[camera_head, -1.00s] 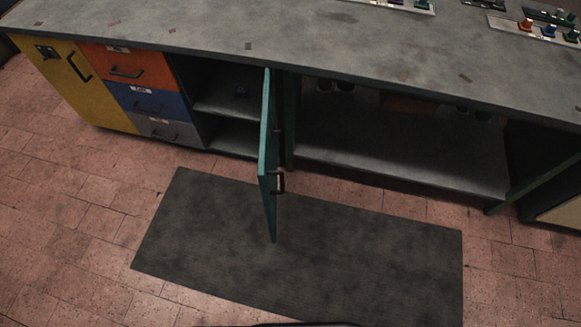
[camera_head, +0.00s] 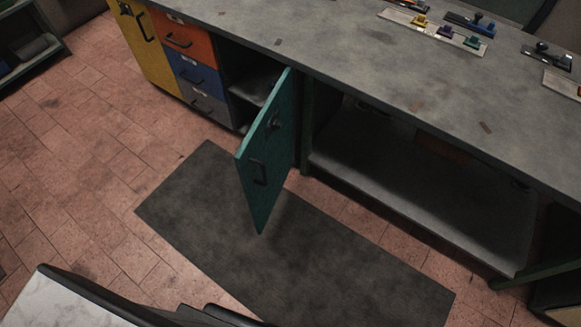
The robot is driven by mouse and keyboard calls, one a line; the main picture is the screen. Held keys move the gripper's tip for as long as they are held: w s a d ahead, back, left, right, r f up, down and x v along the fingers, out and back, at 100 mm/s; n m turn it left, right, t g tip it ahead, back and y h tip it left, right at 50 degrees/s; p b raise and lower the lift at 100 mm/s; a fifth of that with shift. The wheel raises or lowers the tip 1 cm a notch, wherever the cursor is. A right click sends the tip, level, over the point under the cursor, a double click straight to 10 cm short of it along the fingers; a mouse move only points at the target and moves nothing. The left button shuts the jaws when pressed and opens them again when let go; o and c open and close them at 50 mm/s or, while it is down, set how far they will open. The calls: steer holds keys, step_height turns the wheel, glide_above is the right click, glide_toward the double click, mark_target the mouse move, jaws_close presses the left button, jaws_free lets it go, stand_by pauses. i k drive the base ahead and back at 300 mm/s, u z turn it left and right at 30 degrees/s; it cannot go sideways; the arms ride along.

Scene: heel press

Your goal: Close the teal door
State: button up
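The teal door (camera_head: 266,150) stands open, sticking out from the workbench over the dark mat. Its hinge edge is on the right, at a bench upright. Its outer face shows a dark pull handle (camera_head: 258,172) low down and a small dark latch or knob (camera_head: 274,120) above it. The cabinet opening (camera_head: 252,88) left of the door is partly hidden behind it; a shelf shows inside. My gripper is not in view.
A dark mat (camera_head: 300,262) lies on the tiled floor under the door. Yellow, orange, blue and grey fronts are left of the cabinet. An open bay with a low shelf (camera_head: 420,205) is right. A pale-topped surface (camera_head: 75,300) with dark edging fills the lower left corner.

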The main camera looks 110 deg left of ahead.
mark_target(263, 160)
steer(key=u, duration=0.3)
steer(key=i, duration=0.35)
steer(key=u, duration=0.45)
steer(key=k, duration=0.2)
steer(key=u, duration=2.85)
steer(key=k, duration=0.25)
steer(key=u, duration=0.4)
